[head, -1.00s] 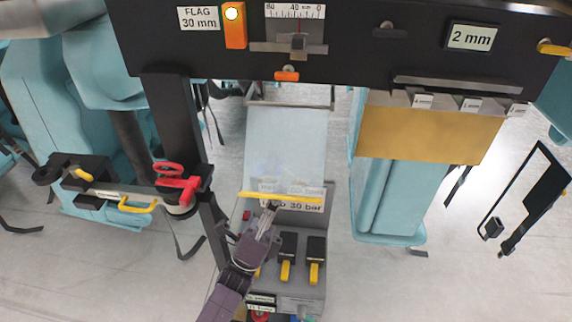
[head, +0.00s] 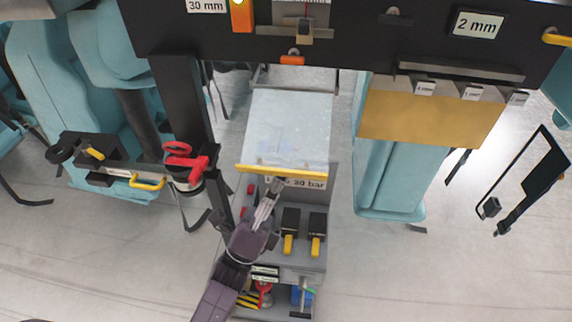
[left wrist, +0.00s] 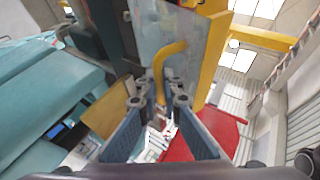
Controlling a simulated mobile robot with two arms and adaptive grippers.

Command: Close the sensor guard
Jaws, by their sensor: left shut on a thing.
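The guard is a clear, greyish panel (head: 288,125) with a yellow bar (head: 310,173) along its lower edge, in the middle of the head view. It hangs below the black beam, over a grey unit. My left gripper (head: 277,186) comes up from below and is at the yellow bar, left of its middle. In the left wrist view the gripper (left wrist: 163,100) is shut at a curved yellow handle (left wrist: 163,65), with the clear panel beside it. The exact contact is partly hidden by the fingers. My right gripper is not in view.
The black beam (head: 350,45) with labels and an orange flag block (head: 242,15) crosses the top. A black post with a red clamp (head: 185,160) stands left of the panel. A gold plate (head: 425,115) hangs at right. Black boxes with yellow levers (head: 289,243) sit just below the panel.

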